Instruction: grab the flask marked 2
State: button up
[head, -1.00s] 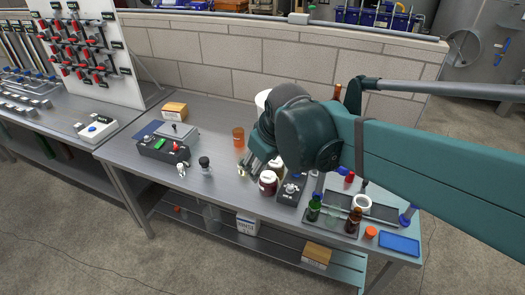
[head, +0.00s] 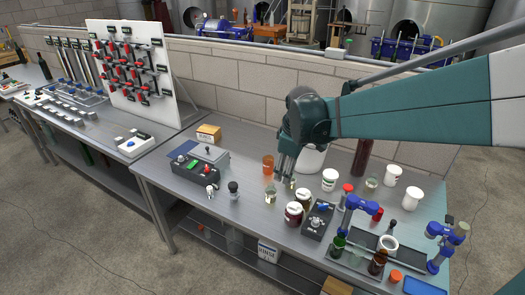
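My gripper (head: 284,170) hangs over the middle of the bench with its fingers pointing down. Its fingertips are small here and I cannot tell whether they are apart or closed. Small clear glass vessels stand near it: one (head: 270,195) just left of the fingertips and one (head: 292,185) just right. Another glass vessel (head: 371,185) stands farther right. Their marks are too small to read, so I cannot tell which flask is marked 2. I see nothing clearly held.
An orange jar (head: 268,166) stands left of my gripper. Dark red jar (head: 293,214), black box (head: 318,221), white cups (head: 330,180) and a tall dark bottle (head: 362,157) crowd the right. A control box (head: 198,167) stands left.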

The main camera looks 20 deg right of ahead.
jog(key=w+d+f+n+g+p, duration=0.1)
jog(key=w+d+f+n, duration=0.1)
jog(key=w+f, duration=0.3)
jog(key=w+d+f+n+g+p, duration=0.1)
jog(key=w+d+f+n+p, duration=0.1)
jog(key=w+f, duration=0.3)
jog(key=w+d+f+n+g+p, duration=0.1)
jog(key=w+d+f+n, duration=0.2)
jog(key=w+d+f, duration=0.1)
jog(key=shift+w+d+f+n+p, duration=0.2)
jog(key=shift+w+f, duration=0.1)
jog(key=shift+w, duration=0.35)
jog(key=shift+w+d+f+n+p, duration=0.15)
jog(key=shift+w+f, duration=0.1)
jog(key=shift+w, duration=0.4)
jog(key=shift+w+d+f, duration=0.1)
jog(key=shift+w+f, duration=0.1)
jog(key=shift+f, duration=0.3)
jog(key=shift+f, duration=1.25)
jog(key=shift+f, duration=0.1)
jog(key=shift+w+f+b, duration=0.1)
jog(key=shift+f+b, duration=0.2)
jog(key=shift+f, duration=2.25)
